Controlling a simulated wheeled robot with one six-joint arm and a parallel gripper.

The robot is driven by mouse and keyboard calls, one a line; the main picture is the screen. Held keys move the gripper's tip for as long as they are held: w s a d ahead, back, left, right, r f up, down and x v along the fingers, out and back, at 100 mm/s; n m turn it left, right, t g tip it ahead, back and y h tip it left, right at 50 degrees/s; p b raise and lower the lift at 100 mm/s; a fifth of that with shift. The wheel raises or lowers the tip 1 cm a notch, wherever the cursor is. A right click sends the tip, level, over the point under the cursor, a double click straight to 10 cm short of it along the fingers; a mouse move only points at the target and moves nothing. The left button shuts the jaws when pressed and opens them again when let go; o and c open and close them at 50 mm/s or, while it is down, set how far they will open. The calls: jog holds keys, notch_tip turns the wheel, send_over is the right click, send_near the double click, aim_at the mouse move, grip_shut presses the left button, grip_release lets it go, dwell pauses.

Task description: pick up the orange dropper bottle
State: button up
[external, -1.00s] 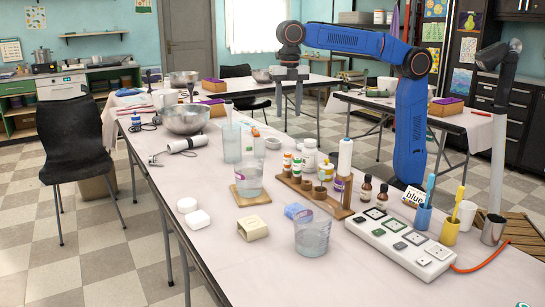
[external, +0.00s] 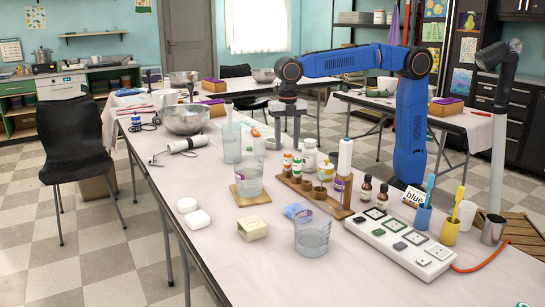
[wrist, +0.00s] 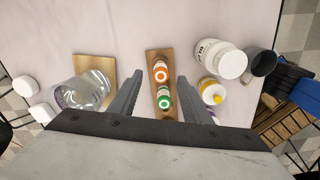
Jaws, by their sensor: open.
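The orange dropper bottle (wrist: 160,72) shows in the wrist view as a white cap in an orange ring, seen from above on a wooden rack (wrist: 153,55). A green-ringed bottle (wrist: 164,97) stands beside it on the same rack. In the external view the orange bottle (external: 287,164) stands upright at the rack's left end. My gripper (wrist: 159,82) is open and empty, pointing down above the rack. Its two fingers appear on either side of the two bottles in the wrist view. In the external view my gripper (external: 286,140) is just above and behind the bottles.
A white bottle (wrist: 220,60) and a yellow-topped bottle (wrist: 211,91) stand right of the rack. A glass beaker (wrist: 84,90) on a wooden board is to the left.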

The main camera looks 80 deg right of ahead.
aim_at(288, 153)
jog(key=shift+s+f, duration=0.1)
jog(key=shift+f, duration=2.5)
jog(key=shift+c, duration=0.6)
grip_shut()
